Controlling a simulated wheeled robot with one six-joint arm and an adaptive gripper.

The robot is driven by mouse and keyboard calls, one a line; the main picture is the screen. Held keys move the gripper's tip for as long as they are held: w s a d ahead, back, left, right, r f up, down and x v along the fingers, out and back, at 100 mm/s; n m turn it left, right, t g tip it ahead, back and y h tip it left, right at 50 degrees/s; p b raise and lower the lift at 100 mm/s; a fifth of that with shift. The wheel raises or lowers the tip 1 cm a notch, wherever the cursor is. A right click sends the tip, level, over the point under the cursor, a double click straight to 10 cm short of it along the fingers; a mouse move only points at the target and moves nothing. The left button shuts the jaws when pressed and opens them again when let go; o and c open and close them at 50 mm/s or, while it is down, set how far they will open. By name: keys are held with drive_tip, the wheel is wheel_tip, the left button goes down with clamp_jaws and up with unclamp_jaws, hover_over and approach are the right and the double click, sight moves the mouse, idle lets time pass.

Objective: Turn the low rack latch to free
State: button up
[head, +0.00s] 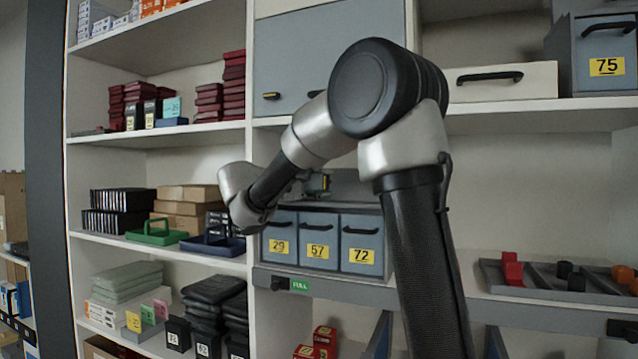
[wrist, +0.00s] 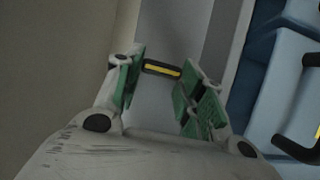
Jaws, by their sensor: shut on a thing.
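The latch, a small black bar with a yellow stripe (wrist: 162,69), sits on a grey panel in the wrist view. My gripper (wrist: 163,76) has its two green-padded fingers on either side of the bar, one at each end, shut on it. The bar lies nearly across the picture, its right end slightly lower. In the head view my gripper (head: 319,183) is partly hidden behind my arm, just above the grey-blue bins. The latch itself cannot be made out there.
Bins labelled 29 (head: 279,240), 57 (head: 318,242) and 72 (head: 361,247) stand just below my gripper. A grey-blue cabinet door (head: 300,60) is above. A FULL tag (head: 299,286) is on the lower shelf edge. A green carrier (head: 157,234) stands left.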

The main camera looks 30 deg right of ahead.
drive_tip(key=shift+f+n, duration=0.1)
drive_tip(key=shift+n, duration=0.2)
idle(0.4)
drive_tip(key=o, duration=1)
